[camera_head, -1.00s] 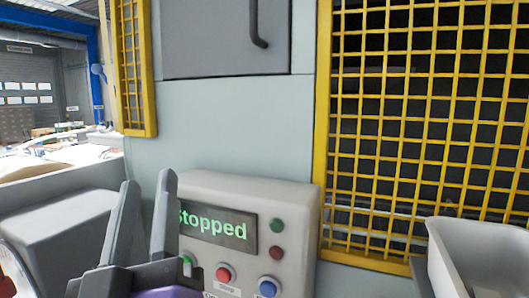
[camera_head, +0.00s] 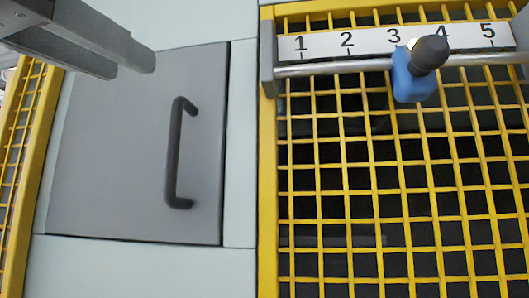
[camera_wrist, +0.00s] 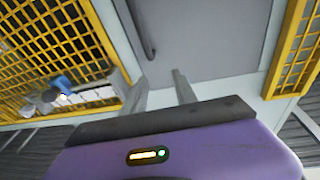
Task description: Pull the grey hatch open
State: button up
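The grey hatch (camera_head: 110,140) is a flat square door in the pale cabinet front and looks shut, flush with the panel. Its dark upright bar handle (camera_head: 176,155) is near the hatch's right edge. My gripper (camera_head: 132,63) reaches in from the top left, in front of the hatch's upper part, left of and above the handle in the picture. In the wrist view the gripper (camera_wrist: 159,78) has its two fingers apart with nothing between them. That view also shows the hatch (camera_wrist: 210,45) beyond the fingertips and part of the handle (camera_wrist: 145,35). The gripper is not touching the handle.
A yellow mesh guard (camera_head: 267,180) stands right of the hatch, and another yellow mesh (camera_head: 20,140) is at the left. A numbered scale (camera_head: 345,42) with a rail and a blue slider (camera_head: 410,85) with a dark knob crosses the right guard's top.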

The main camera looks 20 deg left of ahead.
aim_at(170, 130)
jog(key=shift+g+h, duration=0.9)
jog(key=shift+w+d+f+p, duration=0.1)
jog(key=shift+w+f+p, duration=0.55)
jog(key=shift+w, duration=0.85)
jog(key=shift+w+a+f+p, duration=0.1)
jog(key=shift+w+f+p, duration=0.2)
jog(key=shift+w+f, duration=0.9)
jog(key=shift+w+d+f+p, duration=0.1)
jog(key=shift+w+f+p, duration=0.35)
jog(key=shift+w, duration=1.35)
grip_shut()
jog(key=shift+r, duration=0.1)
